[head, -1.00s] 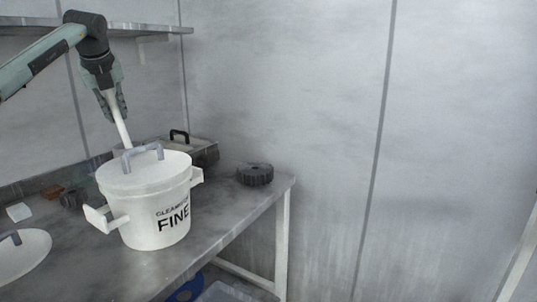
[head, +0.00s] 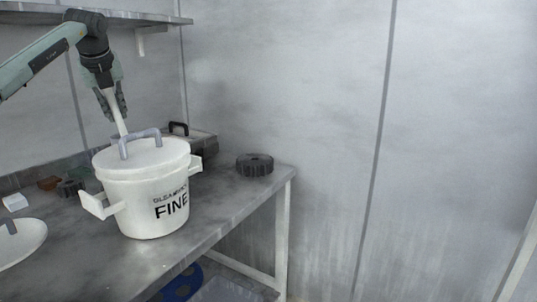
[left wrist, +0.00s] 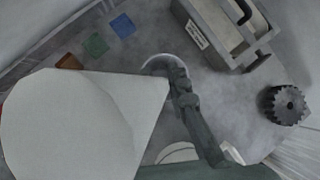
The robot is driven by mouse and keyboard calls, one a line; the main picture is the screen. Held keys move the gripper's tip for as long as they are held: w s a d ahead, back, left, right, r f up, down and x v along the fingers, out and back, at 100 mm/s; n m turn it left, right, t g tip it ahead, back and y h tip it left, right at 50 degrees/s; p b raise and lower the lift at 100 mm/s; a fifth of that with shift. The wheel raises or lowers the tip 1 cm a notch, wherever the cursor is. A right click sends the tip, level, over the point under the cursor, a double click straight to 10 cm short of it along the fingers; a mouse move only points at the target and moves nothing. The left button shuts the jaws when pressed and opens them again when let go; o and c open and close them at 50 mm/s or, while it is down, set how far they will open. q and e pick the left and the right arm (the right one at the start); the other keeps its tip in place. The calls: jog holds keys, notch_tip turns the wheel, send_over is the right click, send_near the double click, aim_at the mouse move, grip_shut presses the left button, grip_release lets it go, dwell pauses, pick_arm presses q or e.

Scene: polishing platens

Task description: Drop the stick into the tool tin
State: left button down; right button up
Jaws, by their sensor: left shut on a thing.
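My left gripper (head: 113,108) points down, shut on a white stick (head: 119,123). The stick slants down behind the bucket's handle, and its lower end is hidden in the head view. In the left wrist view, a large pale shape (left wrist: 80,125) close to the camera seems to be the stick, beside a dark finger (left wrist: 187,100). A pale round rim (left wrist: 155,62) shows partly behind that finger; I cannot tell if it is the tool tin. A grey box with a black handle (left wrist: 225,35) stands to its right. My right gripper is not in view.
A white lidded bucket marked FINE (head: 145,195) stands in front of the gripper. A dark ribbed disc (head: 254,165) lies near the right end of the metal bench (head: 215,215). Small coloured blocks (left wrist: 95,45) lie at the back left. A shelf (head: 150,19) runs above.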

pick_arm(q)
jog(key=c, duration=1.4)
grip_release()
jog(key=v, duration=1.2)
jog(key=shift+s+f, duration=0.1)
jog(key=shift+s, duration=0.05)
